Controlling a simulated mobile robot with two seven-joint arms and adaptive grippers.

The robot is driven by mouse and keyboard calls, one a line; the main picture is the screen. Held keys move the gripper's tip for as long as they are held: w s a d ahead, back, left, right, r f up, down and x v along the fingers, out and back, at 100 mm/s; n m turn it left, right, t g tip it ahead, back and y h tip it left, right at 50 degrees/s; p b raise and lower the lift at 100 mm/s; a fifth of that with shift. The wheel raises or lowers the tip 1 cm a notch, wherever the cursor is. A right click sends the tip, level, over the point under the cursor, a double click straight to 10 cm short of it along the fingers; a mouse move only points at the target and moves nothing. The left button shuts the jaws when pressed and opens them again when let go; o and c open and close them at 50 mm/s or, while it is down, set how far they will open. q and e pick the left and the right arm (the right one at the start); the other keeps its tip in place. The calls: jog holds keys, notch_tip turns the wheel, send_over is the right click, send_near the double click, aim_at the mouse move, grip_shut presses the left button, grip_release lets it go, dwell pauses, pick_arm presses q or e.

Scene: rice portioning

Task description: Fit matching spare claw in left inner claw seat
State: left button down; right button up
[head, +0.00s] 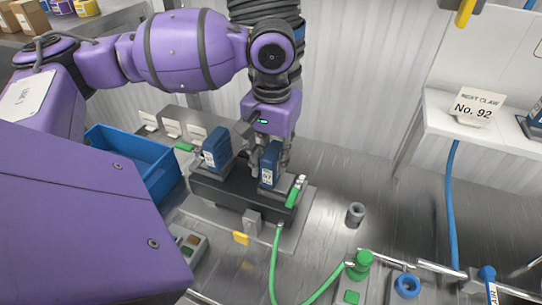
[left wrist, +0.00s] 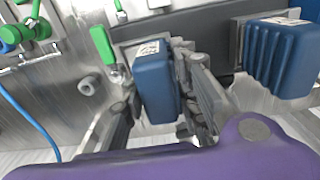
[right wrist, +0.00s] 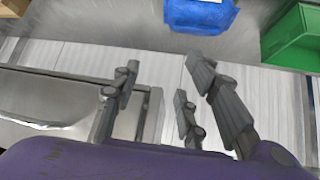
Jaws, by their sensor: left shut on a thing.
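A blue ribbed claw (head: 269,166) with a white number label, too small to read surely, stands upright at the right end of the dark block (head: 228,190). My left gripper (head: 271,150) reaches down from above and is shut on this claw. In the left wrist view, the claw (left wrist: 153,85) sits between the two fingers against a metal seat. Its lower end is hidden. A second blue claw (head: 216,147) stands at the left end of the block, also shown in the left wrist view (left wrist: 283,60). My right gripper (right wrist: 158,80) is open and empty, away from the block.
Green handles (head: 294,193) flank the block. A blue bin (head: 150,181) stands to its left, a grey cylinder (head: 355,213) to its right. A shelf (head: 440,107) carries a sign (head: 478,107) reading "NEXT CLAW No. 92". A green hose (head: 275,265) lies in front.

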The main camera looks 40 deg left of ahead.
dwell(0.3)
pick_arm(q)
jog(key=c, duration=1.3)
grip_release()
jog(key=shift+c, duration=0.2)
jog(key=shift+o, duration=0.3)
pick_arm(e)
jog(key=shift+w+r, duration=0.1)
jog(key=shift+w, duration=0.2)
